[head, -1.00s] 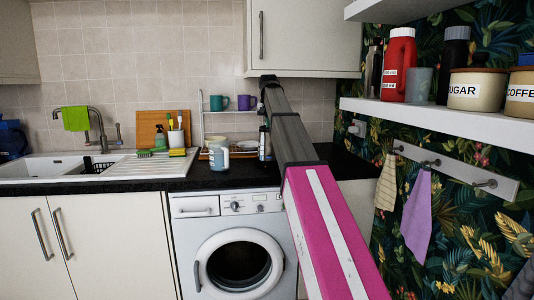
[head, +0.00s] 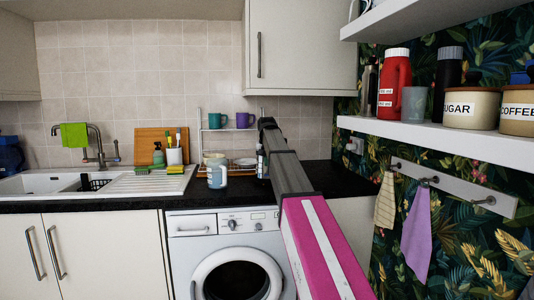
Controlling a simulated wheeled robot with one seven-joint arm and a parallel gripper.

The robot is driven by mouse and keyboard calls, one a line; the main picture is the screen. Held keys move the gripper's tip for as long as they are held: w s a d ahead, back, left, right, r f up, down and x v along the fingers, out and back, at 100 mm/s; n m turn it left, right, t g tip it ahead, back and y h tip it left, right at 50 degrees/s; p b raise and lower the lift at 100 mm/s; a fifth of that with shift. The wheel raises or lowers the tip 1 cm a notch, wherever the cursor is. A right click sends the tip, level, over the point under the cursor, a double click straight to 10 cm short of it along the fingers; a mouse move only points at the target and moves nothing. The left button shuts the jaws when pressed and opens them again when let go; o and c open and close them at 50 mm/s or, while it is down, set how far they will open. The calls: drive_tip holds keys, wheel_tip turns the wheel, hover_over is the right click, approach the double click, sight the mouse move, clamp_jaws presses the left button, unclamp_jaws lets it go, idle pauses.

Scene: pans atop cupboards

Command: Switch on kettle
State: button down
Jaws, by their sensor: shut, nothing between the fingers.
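No kettle can be made out for sure. A dark blue object (head: 10,152), cut off by the left edge behind the sink, is too partial to identify. My arm reaches forward over the worktop in front of the dish rack. My gripper cannot be made out at its far end, so its fingers are hidden.
The dark worktop (head: 318,178) is bare right of my arm. A pale blue jug (head: 217,174) and a bottle (head: 261,164) stand near the arm's far end. A wall cupboard (head: 300,50) hangs above, and a shelf (head: 430,133) with jars juts in at right.

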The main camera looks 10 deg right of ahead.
sight(267, 169)
drive_tip(key=shift+s+a+f, duration=0.1)
drive_tip(key=shift+s+f, duration=0.1)
drive_tip(key=shift+f, duration=0.75)
drive_tip(key=shift+s+f, duration=0.2)
drive_tip(key=shift+f, duration=0.7)
drive_tip(key=shift+s+f+t, duration=0.45)
drive_tip(key=shift+s+t, duration=0.1)
drive_tip(key=shift+t, duration=0.35)
drive_tip(key=shift+s+f+t+h, duration=0.15)
drive_tip(key=shift+f+t+h, duration=0.1)
drive_tip(key=shift+t+h, duration=0.25)
drive_tip(key=shift+t, duration=0.3)
drive_tip(key=shift+w, duration=0.2)
drive_tip(key=shift+r, duration=0.1)
drive_tip(key=shift+r, duration=0.7)
